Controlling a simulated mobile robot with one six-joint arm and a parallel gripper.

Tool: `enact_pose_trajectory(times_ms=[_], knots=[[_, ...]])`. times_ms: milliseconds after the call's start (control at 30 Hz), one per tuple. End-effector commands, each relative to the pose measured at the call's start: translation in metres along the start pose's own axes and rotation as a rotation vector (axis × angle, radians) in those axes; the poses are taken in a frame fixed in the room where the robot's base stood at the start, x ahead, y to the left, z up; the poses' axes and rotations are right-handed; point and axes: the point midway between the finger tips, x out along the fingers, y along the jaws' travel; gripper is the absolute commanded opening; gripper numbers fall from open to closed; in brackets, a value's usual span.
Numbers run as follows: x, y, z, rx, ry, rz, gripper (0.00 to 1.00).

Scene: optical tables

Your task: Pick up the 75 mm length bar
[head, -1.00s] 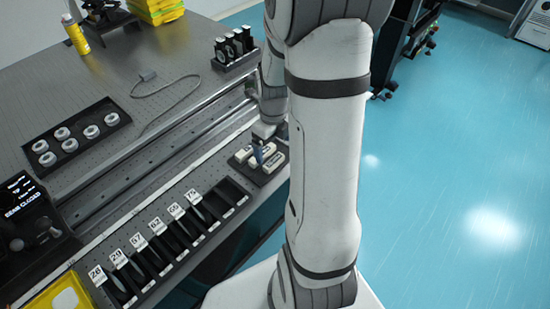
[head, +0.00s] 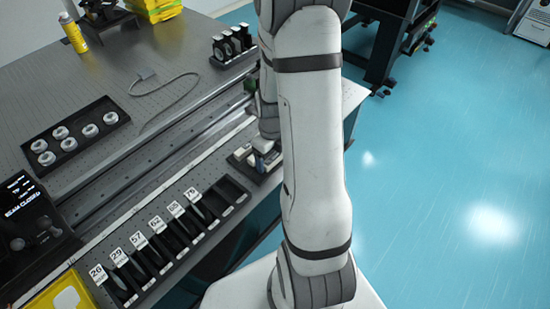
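A small dark tray (head: 236,167) at the table's front edge holds pale blocks, with one pale block (head: 243,151) showing at its back left. The blocks' markings are too small to read, so I cannot tell which one is the 75 mm length bar. My gripper (head: 261,164) points down at this tray, with a blue finger part low among the blocks. My arm hides the tray's right side and much of the gripper. I cannot tell whether the fingers are open, shut or touching a block.
A black rack (head: 148,283) with several numbered slots stands left of the tray. Long rails (head: 160,160) run behind it. A tray of round white-rimmed parts (head: 42,146), a cable (head: 165,85) and a holder with dark upright pieces (head: 232,58) lie farther back.

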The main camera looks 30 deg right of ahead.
Motion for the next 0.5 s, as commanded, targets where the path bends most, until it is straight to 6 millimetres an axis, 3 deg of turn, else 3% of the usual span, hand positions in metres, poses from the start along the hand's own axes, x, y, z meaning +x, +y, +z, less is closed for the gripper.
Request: enact_pose_trajectory(times_ms=[500], knots=[[-0.0004,0.0002,0.0004,-0.001,0.000,0.000,0.41]])
